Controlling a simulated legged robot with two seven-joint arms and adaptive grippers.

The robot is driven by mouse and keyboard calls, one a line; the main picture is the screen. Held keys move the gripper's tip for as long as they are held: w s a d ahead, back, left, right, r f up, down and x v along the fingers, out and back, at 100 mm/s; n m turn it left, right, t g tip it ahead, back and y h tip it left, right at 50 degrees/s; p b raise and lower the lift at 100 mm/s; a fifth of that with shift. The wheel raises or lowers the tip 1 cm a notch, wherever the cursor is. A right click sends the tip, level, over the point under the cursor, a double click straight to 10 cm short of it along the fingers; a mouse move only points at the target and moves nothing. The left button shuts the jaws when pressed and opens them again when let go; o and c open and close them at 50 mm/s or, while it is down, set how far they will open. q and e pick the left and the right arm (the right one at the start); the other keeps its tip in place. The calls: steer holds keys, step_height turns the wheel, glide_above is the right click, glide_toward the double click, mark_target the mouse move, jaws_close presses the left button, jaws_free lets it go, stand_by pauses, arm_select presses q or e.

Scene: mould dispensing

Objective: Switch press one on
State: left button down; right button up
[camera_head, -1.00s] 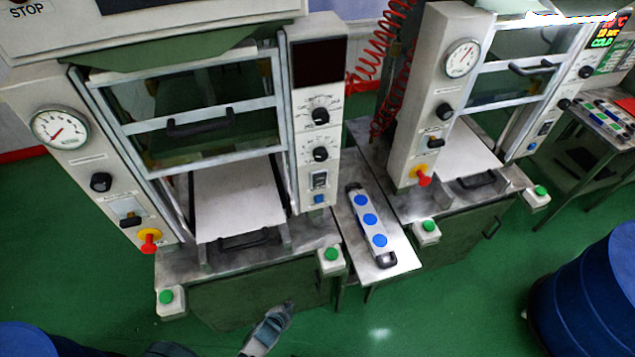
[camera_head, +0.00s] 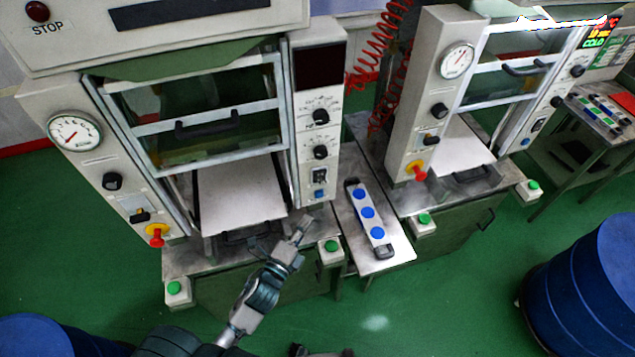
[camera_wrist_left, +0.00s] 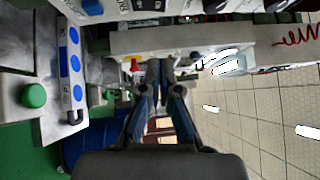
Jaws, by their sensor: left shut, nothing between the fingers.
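Press one (camera_head: 240,200) is the left press in the head view. Its right-hand panel (camera_head: 310,90) has a dark display, two black knobs, a black rocker switch (camera_head: 320,176) and a blue button (camera_head: 319,194) below. My left gripper (camera_head: 303,227) is shut and empty, just below this panel and near the green button (camera_head: 331,246). It appears apart from the switch. In the left wrist view, its fingers (camera_wrist_left: 162,72) are together and the panel's blue button (camera_wrist_left: 92,7) and switch (camera_wrist_left: 148,4) show at the top edge. Small dark parts at the head view's bottom edge may be my right gripper.
A tray with blue discs (camera_head: 367,212) lies on the metal table right of press one. A second press (camera_head: 440,100) stands beyond it, with a red knob (camera_head: 417,169). Green floor in front is open.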

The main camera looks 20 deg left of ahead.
arm_select(q)
steer(key=p, duration=0.2)
glide_toward(322, 173)
steer(key=w+d, duration=0.3)
steer(key=d, duration=0.1)
steer(key=w+a, duration=0.2)
steer(key=w, duration=0.1)
steer(key=shift+r, duration=0.2)
steer(key=shift+w+a, duration=0.25)
steer(key=shift+p, duration=0.3)
steer(key=shift+w+r+p, duration=0.2)
steer(key=shift+p, duration=0.55)
steer(key=shift+f, duration=0.2)
